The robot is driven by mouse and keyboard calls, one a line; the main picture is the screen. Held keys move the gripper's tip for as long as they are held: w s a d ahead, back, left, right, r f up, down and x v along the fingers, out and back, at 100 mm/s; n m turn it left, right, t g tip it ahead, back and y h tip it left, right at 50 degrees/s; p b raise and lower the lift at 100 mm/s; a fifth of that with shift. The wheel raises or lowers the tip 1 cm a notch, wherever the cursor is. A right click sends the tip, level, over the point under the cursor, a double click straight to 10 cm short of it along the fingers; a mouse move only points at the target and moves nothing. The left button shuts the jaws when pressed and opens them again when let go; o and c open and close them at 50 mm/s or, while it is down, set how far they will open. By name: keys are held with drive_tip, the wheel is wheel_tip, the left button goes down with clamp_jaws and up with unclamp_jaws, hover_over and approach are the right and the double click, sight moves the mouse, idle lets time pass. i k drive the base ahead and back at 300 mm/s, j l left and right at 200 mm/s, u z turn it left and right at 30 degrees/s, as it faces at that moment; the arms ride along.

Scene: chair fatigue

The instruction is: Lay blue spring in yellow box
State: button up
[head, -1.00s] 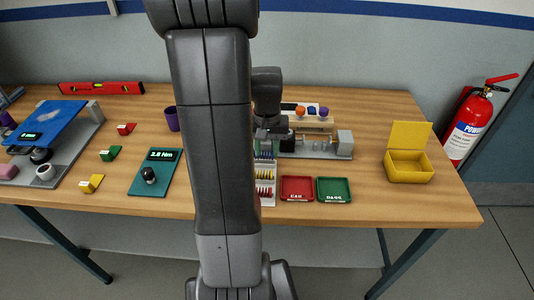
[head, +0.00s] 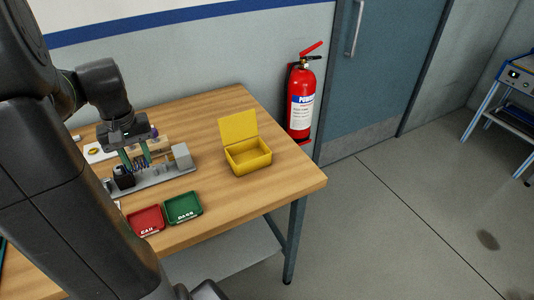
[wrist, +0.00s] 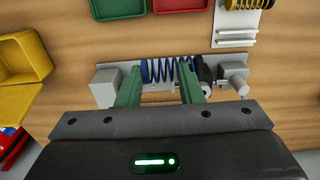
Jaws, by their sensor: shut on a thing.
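The blue spring (wrist: 168,70) lies sideways between the two green fingers of my gripper (wrist: 160,78) in the wrist view. In the head view my gripper (head: 137,160) holds the spring (head: 140,167), small and partly hidden, over or at the grey test fixture (head: 165,175). I cannot tell whether the spring is clear of the fixture. The yellow box (head: 249,158) stands with its lid raised, right of my gripper and apart from it. Its inside looks empty. It also shows at the left of the wrist view (wrist: 22,62).
A red tray (head: 146,221) and a green tray (head: 183,207) lie in front of the fixture. A fire extinguisher (head: 301,100) hangs on the wall beyond the table's right end. The wooden table (head: 215,190) is bare between fixture and box.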

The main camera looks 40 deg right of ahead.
sight(255, 164)
drive_tip(key=k+l, duration=0.1)
drive_tip(key=l, duration=0.4)
drive_tip(key=k+l, duration=0.1)
drive_tip(key=l, duration=0.35)
drive_tip(key=k+l, duration=0.1)
drive_tip(key=l, duration=0.4)
